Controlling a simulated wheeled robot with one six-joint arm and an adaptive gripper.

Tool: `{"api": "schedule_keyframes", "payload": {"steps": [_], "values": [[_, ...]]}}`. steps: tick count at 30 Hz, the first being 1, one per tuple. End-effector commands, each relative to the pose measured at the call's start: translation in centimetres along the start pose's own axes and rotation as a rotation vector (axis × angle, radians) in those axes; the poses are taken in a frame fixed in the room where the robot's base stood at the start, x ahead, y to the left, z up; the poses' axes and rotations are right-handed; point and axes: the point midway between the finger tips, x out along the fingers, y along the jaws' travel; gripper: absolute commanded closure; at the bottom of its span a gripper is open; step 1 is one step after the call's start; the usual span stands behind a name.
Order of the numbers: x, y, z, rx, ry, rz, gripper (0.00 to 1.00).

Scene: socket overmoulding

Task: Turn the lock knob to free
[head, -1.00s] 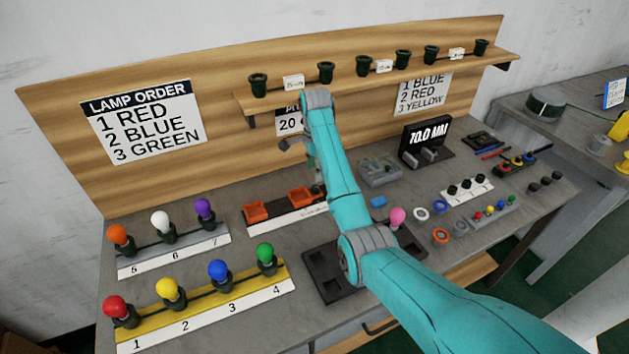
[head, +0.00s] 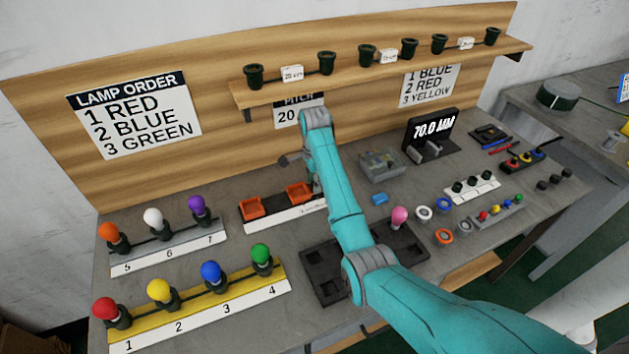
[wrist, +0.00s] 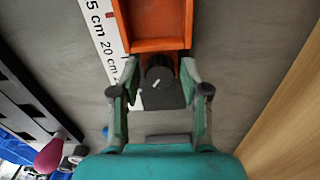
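The lock knob (wrist: 158,76) is dark and round with a white mark beside it, at the end of an orange block (wrist: 158,22) in the wrist view. My gripper (wrist: 160,69) has one fingertip on each side of the knob, with small gaps visible; it is open and I see no clear contact. In the head view, two orange blocks (head: 251,208) (head: 299,193) sit on a white scale strip (head: 285,216). There the knob is hidden, and my gripper is mostly hidden behind my arm.
A dark tray (head: 320,279) with a pink lamp (head: 399,216) lies in front of the strip. A grey box (head: 382,166) and a 70.0 MM display (head: 432,132) stand to the right. A shelf (head: 385,72) with several sockets overhangs behind. Lamp rows stand at left.

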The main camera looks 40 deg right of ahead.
Motion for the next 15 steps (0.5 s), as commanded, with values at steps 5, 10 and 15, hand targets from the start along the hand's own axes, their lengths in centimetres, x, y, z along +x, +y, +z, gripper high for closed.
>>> {"api": "schedule_keyframes", "payload": {"steps": [5,10,15], "values": [[-0.01,-0.01,-0.01,0.0,0.0,0.0,1.0],[-0.01,-0.01,-0.02,-0.017,0.0,0.0,1.0],[-0.01,0.0,-0.02,-0.141,0.0,0.0,1.0]]}}
